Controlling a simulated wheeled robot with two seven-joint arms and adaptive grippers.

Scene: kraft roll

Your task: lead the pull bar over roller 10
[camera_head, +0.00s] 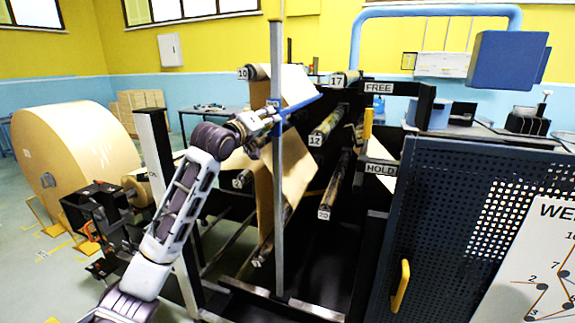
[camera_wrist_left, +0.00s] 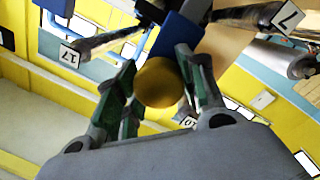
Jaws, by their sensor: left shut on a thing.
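My left gripper (camera_head: 268,117) is shut on the near end of the blue pull bar (camera_head: 302,111), in front of and below roller 10 (camera_head: 260,72). In the left wrist view, a round yellow knob (camera_wrist_left: 158,82) sits between the green finger pads of the gripper (camera_wrist_left: 160,90), beside the blue bar (camera_wrist_left: 187,38). Brown paper (camera_head: 292,165) hangs below the bar, and more paper (camera_head: 292,84) shows above it. I cannot tell whether the paper passes over roller 10. In the wrist view the 10 tag (camera_wrist_left: 189,122) is partly hidden behind a finger. My right gripper is not in view.
A grey upright post (camera_head: 278,200) stands close by the gripper. Roller 17 (camera_head: 345,78) and roller 12 (camera_head: 322,128) lie to the right. A yellow lever (camera_head: 367,122) sits between the FREE and HOLD signs. A large kraft roll (camera_head: 75,148) stands at left.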

